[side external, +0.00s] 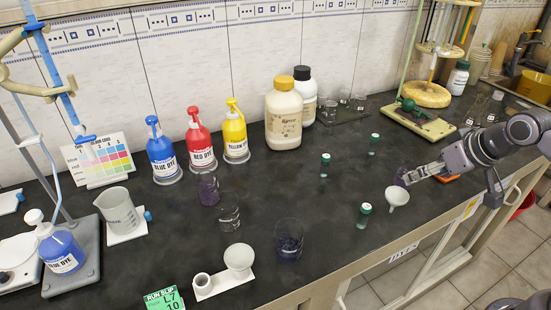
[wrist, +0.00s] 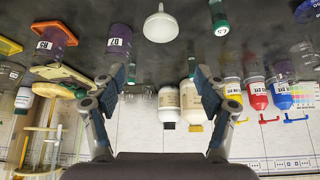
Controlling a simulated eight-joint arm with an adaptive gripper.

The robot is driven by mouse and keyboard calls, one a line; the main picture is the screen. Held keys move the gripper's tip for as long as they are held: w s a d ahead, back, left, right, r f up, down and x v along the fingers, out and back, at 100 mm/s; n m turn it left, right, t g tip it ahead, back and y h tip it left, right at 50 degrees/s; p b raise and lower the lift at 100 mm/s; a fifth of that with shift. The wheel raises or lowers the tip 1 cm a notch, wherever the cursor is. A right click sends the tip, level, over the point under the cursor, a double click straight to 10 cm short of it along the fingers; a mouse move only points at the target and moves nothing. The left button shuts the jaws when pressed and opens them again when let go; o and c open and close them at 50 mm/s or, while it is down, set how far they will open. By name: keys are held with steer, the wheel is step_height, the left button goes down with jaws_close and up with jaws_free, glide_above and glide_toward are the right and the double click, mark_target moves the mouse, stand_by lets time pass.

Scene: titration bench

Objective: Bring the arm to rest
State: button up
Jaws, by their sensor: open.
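My gripper (side external: 412,174) is above the right part of the dark bench, near its front edge. In the wrist view my gripper (wrist: 160,84) has its fingers spread, with nothing held between them. A white funnel (side external: 397,196) is close by the fingertips in the side view; the funnel (wrist: 161,25) also shows at the top of the wrist view. A purple container labelled 07 (wrist: 119,42) is near the left finger in the wrist view. Whether the gripper touches anything cannot be told.
Green-capped vials (side external: 364,215) stand left of the gripper. Blue (side external: 161,155), red (side external: 200,145) and yellow (side external: 236,138) dye bottles and a cream jar (side external: 284,118) line the back. A beaker (side external: 289,240) stands near the front.

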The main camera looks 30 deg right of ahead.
steer(key=s+a, duration=0.1)
steer(key=s+a+f+n, duration=0.1)
steer(key=a, duration=0.1)
steer(key=shift+t+y, duration=0.3)
